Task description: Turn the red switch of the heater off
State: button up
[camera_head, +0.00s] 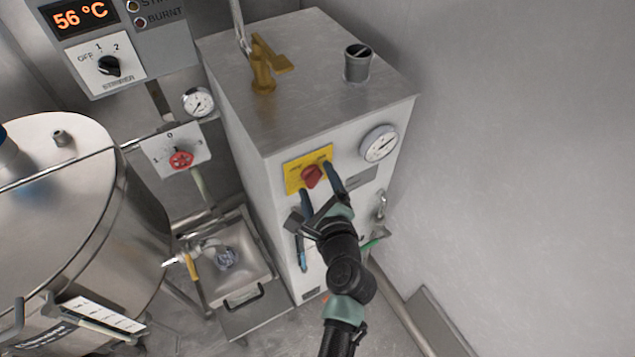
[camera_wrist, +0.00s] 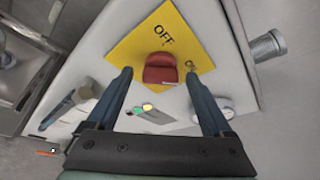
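The heater (camera_head: 310,120) is a grey metal box in the middle of the head view. Its red switch (camera_head: 312,176) sits on a yellow plate (camera_head: 293,181) on the front face. In the wrist view the red switch (camera_wrist: 160,69) lies beyond and between the fingertips, on the yellow plate (camera_wrist: 189,41) with the printed word OFF. My gripper (camera_head: 317,178) is open, with its two blue fingers on either side of the switch in the head view. It also shows open in the wrist view (camera_wrist: 160,74). Nothing is between the fingers near the palm. I cannot tell whether a finger touches the switch.
A pressure gauge (camera_head: 379,143) is right of the yellow plate. The right wall (camera_head: 510,130) is bare.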

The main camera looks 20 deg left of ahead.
grip_shut()
jog(key=shift+f, duration=0.1)
jog(key=shift+b, duration=0.3)
jog(key=n+t+y+b, duration=0.1)
jog(key=n+b, duration=0.4)
jog(key=b, duration=0.6)
jog(key=n+t+y+b, duration=0.1)
jog(key=n+b, duration=0.5)
jog(key=b, duration=0.6)
jog(key=f+n+t+y+b, duration=0.1)
jog(key=n+t+b, duration=0.2)
jog(key=n+b, duration=0.3)
jog(key=shift+y+b, duration=0.4)
jog(key=shift+b, duration=2.3)
jog(key=shift+r, duration=0.2)
jog(key=shift+o, duration=0.2)
grip_release()
